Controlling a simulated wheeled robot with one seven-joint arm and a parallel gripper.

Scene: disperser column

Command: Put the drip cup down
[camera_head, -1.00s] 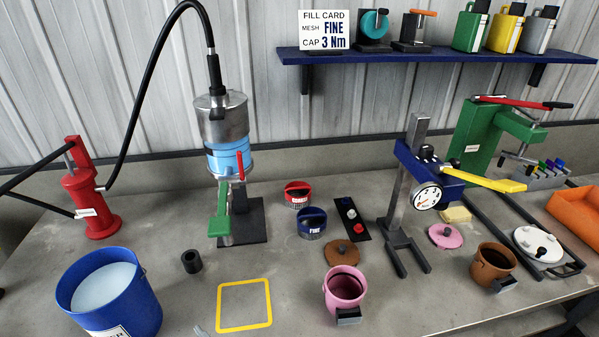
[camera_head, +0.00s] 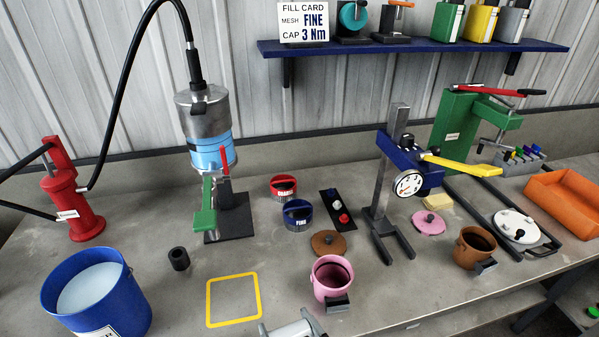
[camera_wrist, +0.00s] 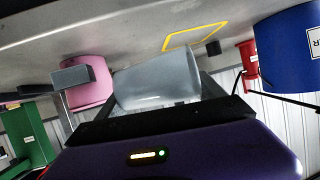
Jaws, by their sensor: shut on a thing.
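The drip cup is a translucent grey cup (camera_wrist: 155,78) in the wrist view. My gripper (camera_wrist: 150,104) is shut on it, and the cup lies across between the fingers. In the head view the cup (camera_head: 290,331) shows only partly at the bottom edge, with my gripper cut off by the frame. The cup is in front of the yellow square outline (camera_head: 209,304) on the bench, to its lower right. I cannot tell its height above the bench. The outline is empty and also shows in the wrist view (camera_wrist: 178,37).
A pink pot (camera_head: 323,292) stands close right of the cup. A blue bucket (camera_head: 132,304) stands left, and a small black cylinder (camera_head: 178,258) behind the outline. The disperser column (camera_head: 205,120) with its green lever (camera_head: 205,215) stands further back.

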